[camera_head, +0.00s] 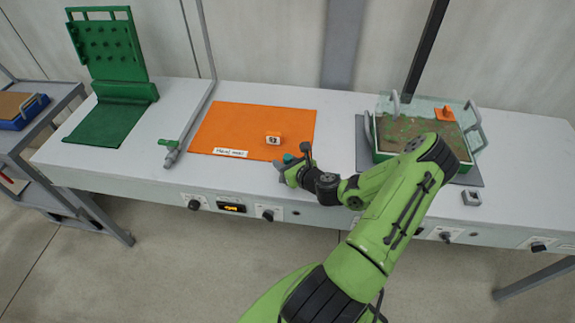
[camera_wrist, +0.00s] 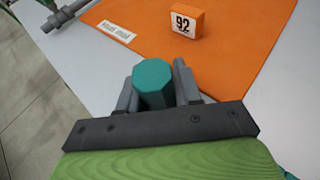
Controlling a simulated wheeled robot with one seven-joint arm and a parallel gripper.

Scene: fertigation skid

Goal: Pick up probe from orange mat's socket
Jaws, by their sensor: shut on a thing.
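The orange mat (camera_head: 235,118) lies on the white bench, with a white label strip at its front edge; it also shows in the wrist view (camera_wrist: 225,60). My gripper (camera_head: 283,168) is at the mat's front right corner, over the bench's front part. In the wrist view my gripper (camera_wrist: 156,84) is shut, its two grey fingers on either side of a teal, many-sided probe top (camera_wrist: 153,88). The probe's teal top (camera_head: 288,158) shows small in the head view. The probe's lower part and any socket under it are hidden by the gripper.
An orange block marked 92 (camera_head: 273,139) stands on the mat. A grey pipe with a green handle (camera_head: 171,153) lies left. A hinged green panel (camera_head: 108,50) is at the far left. A soil-filled tray (camera_head: 410,128) stands right. Knobs line the bench front.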

